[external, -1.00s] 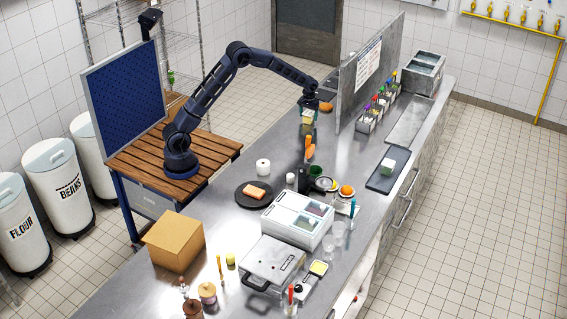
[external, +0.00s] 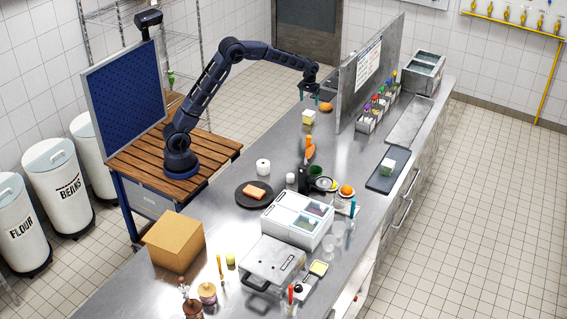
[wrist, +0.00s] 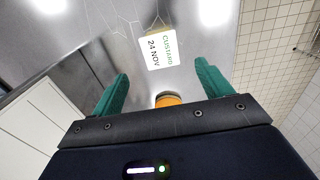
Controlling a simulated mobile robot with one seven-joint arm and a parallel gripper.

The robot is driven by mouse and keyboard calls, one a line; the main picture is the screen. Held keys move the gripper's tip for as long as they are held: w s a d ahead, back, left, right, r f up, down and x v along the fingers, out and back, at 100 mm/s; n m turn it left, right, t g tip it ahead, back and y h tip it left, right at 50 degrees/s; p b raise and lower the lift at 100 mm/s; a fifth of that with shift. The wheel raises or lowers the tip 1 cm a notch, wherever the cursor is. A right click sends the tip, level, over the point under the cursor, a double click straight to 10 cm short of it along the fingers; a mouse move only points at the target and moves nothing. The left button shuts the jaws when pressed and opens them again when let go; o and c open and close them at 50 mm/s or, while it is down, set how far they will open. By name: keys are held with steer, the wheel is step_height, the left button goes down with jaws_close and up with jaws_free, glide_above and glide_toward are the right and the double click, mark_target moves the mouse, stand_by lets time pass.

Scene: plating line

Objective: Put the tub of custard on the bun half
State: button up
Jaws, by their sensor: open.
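The tub of custard (external: 308,118) is a small pale yellow block-like tub on the steel counter, apart from my gripper. In the wrist view its white label (wrist: 158,50) reads "CUSTARD 24 NOV" and lies beyond and between my fingertips. My gripper (external: 309,94) is open and empty, raised above the tub; its green fingers (wrist: 160,80) are spread wide. A round orange-brown thing (external: 325,106), which looks like the bun half, lies on the counter just right of and behind the tub. In the wrist view it (wrist: 168,100) is partly hidden by my gripper's body.
A dark plate (external: 245,202) with an orange-pink piece and a white appliance (external: 298,219) stand nearer. Bare counter (external: 275,150) lies left of the tub.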

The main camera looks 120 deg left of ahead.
steer(key=w+d+r+m+t, duration=0.1)
steer(key=w+d+r+m, duration=0.15)
steer(key=d+r, duration=0.55)
steer(key=w+d+r+m, duration=0.2)
steer(key=w+d+r, duration=0.15)
steer(key=d, duration=0.95)
steer(key=s+d+r+m+t, duration=0.15)
steer(key=d+r, duration=0.25)
steer(key=d, duration=0.5)
steer(key=s+d+r+m+g, duration=0.1)
steer(key=d+r+m, duration=0.15)
steer(key=d, duration=0.65)
steer(key=s+d+f+m+t, duration=0.1)
steer(key=s+d+m, duration=0.3)
steer(key=s+d, duration=0.7)
steer(key=s+d+m+t, duration=0.2)
steer(key=s+d+m, duration=0.3)
steer(key=s+d, duration=0.6)
steer(key=d, duration=0.5)
steer(key=shift+d+f, duration=0.25)
steer(key=shift+f, duration=0.15)
steer(key=shift+o, duration=0.4)
steer(key=shift+s+d+f+m, duration=0.2)
steer(key=shift+s+f+m, duration=0.05)
steer(key=shift+s, duration=0.05)
